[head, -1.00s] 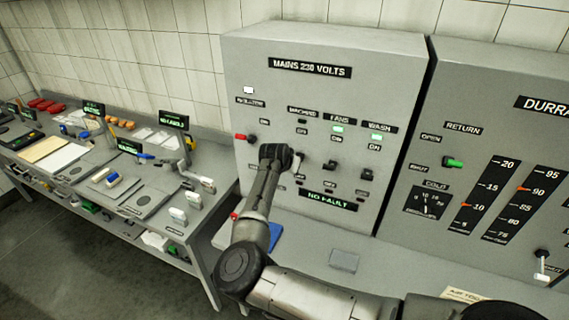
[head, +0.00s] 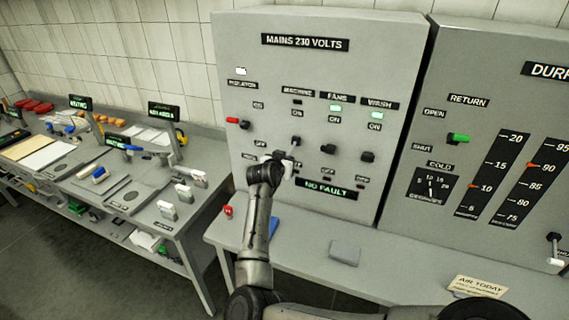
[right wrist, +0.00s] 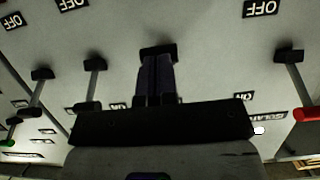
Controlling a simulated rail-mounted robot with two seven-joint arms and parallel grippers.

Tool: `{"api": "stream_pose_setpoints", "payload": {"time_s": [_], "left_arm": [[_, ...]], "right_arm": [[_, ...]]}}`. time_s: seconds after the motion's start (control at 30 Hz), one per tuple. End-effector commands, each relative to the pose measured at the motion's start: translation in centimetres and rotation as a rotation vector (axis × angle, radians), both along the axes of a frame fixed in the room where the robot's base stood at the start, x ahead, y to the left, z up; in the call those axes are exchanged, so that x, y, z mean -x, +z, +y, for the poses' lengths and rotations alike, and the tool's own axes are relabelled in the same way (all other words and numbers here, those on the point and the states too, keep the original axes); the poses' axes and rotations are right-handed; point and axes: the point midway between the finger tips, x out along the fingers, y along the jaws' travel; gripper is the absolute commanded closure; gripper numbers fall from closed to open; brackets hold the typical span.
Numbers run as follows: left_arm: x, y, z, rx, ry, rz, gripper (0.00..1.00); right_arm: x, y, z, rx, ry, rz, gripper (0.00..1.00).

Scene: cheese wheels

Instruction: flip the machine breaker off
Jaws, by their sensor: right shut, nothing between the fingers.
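The machine breaker is the lever under the MACHINE label (head: 298,91) on the grey mains panel (head: 390,60). My right gripper (head: 280,160) is shut and empty at this lever, low on its row, and hides most of it. A pale rod (head: 295,146) shows beside the fingertips; I cannot tell the lever's position. The lamp under MACHINE is dark, while the FANS lamp (head: 335,108) and WASH lamp (head: 377,115) are green. In the right wrist view the panel is upside down and the shut fingers (right wrist: 158,80) meet a dark block. My left gripper is not in view.
The red isolator lever (head: 235,121) is left of my gripper. The fans lever (head: 328,148) and wash lever (head: 367,156) stand close on its right. A display (head: 327,190) reads NO FAULT. A grey shelf (head: 300,250) runs below the panel.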

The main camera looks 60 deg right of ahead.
Motion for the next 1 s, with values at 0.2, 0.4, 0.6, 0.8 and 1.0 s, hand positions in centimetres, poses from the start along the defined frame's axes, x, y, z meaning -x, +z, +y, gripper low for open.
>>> {"api": "stream_pose_setpoints", "payload": {"time_s": [0.2, 0.4, 0.6, 0.8, 1.0], "left_arm": [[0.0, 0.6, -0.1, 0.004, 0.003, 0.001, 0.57], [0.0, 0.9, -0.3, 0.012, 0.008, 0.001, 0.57], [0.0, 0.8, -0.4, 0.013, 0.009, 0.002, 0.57], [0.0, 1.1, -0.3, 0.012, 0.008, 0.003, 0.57], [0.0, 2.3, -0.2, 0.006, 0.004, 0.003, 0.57]], "right_arm": [[0.0, 1.0, 0.0, 0.001, 0.000, 0.000, 1.00], [0.0, 1.5, 0.0, 0.001, 0.000, 0.000, 1.00], [0.0, 1.4, 0.0, 0.000, 0.000, 0.000, 1.00], [0.1, 1.7, 0.5, 0.000, 0.000, 0.001, 1.00], [0.7, 2.8, 3.0, -0.001, -0.004, 0.000, 1.00]]}}
